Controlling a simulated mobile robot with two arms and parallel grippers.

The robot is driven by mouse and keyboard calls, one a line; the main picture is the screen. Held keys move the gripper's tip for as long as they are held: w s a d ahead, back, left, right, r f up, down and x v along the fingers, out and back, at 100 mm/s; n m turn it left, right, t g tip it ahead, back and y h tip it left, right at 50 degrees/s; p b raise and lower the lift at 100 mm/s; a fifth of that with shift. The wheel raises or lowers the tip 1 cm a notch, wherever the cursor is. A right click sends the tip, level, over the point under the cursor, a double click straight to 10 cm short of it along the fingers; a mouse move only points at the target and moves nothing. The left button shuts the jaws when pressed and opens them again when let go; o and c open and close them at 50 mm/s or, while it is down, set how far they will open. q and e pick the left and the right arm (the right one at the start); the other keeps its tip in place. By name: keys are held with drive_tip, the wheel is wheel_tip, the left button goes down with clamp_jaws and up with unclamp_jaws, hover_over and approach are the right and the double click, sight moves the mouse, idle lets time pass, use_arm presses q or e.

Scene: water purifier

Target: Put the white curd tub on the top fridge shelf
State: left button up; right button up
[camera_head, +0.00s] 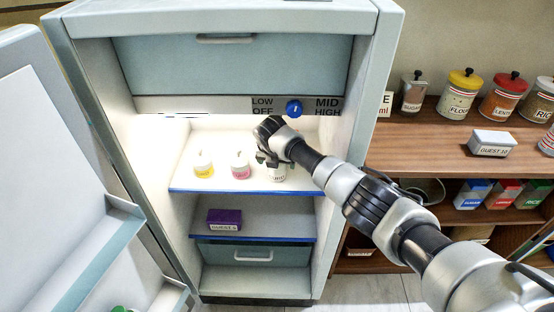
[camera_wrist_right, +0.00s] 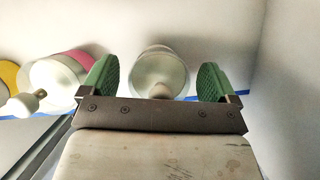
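The white curd tub (camera_head: 278,174) with dark lettering appears to stand on the top fridge shelf (camera_head: 222,187), at its right side near the front edge. My right gripper (camera_head: 271,158) is at the tub's upper part and hides some of it. In the right wrist view the white tub (camera_wrist_right: 163,68) lies between the green finger pads of my right gripper (camera_wrist_right: 157,82), with a gap on each side. The fingers are open. My left gripper is in neither view.
A yellow-labelled tub (camera_head: 203,165) and a pink-labelled tub (camera_head: 240,166) stand left of the white one. A purple box (camera_head: 225,219) is on the lower shelf. The fridge door (camera_head: 70,170) is open at left. The fridge's right wall (camera_head: 352,110) is close to my arm.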

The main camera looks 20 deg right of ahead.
drive_tip(key=shift+r, duration=0.35)
drive_tip(key=s+a, duration=0.5)
drive_tip(key=s, duration=0.6)
drive_tip(key=shift+a+r, duration=0.3)
drive_tip(key=shift+a, duration=0.05)
drive_tip(key=shift+s+f, duration=0.1)
